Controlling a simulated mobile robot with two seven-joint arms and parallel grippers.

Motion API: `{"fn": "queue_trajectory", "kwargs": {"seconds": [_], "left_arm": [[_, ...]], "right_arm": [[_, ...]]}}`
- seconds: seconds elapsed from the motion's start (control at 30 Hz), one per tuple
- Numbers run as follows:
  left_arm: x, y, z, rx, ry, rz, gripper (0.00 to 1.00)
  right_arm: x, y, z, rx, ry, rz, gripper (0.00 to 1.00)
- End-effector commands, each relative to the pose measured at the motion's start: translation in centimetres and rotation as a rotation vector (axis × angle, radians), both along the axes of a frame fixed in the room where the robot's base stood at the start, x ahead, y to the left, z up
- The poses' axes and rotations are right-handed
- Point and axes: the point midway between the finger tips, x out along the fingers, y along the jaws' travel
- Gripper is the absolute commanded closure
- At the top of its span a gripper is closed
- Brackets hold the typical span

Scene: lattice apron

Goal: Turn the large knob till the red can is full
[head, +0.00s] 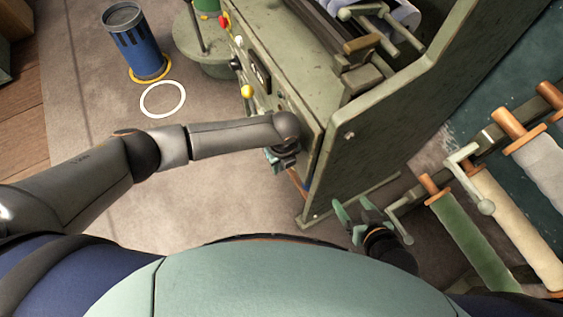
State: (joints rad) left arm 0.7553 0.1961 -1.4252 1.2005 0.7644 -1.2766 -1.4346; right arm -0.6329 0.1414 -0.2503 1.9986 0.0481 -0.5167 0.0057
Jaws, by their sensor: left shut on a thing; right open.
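My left gripper (277,158) is at the lower right of the green machine's front panel, mostly hidden under my wrist. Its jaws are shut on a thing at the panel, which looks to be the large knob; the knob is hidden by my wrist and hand. My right gripper (362,218) is open and empty, near the machine's lower right corner. No red can shows clearly. A green object with a red edge (207,12) stands on the round green base (205,66), cut by the top edge, and I cannot tell what it is.
An empty white ring (163,99) lies on the floor. The green machine (350,150) bears a red knob (224,20) and a yellow knob (247,91). A rack of rollers (468,240) is at right.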

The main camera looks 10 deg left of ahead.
Motion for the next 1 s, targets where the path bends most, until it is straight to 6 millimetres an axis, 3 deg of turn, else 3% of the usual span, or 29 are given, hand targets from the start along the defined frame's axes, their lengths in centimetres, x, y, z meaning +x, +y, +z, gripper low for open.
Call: {"fn": "queue_trajectory", "kwargs": {"seconds": [0.47, 1.0], "left_arm": [[0.1, 0.1, -0.7, 0.198, -0.268, -0.002, 1.0], [0.5, 0.4, -1.3, 0.332, -0.452, 0.001, 1.0]], "right_arm": [[-0.5, -1.7, 1.1, -0.021, 0.0, -0.029, 0.24], [-0.7, -1.4, 0.9, -0.016, 0.005, -0.03, 0.24]]}}
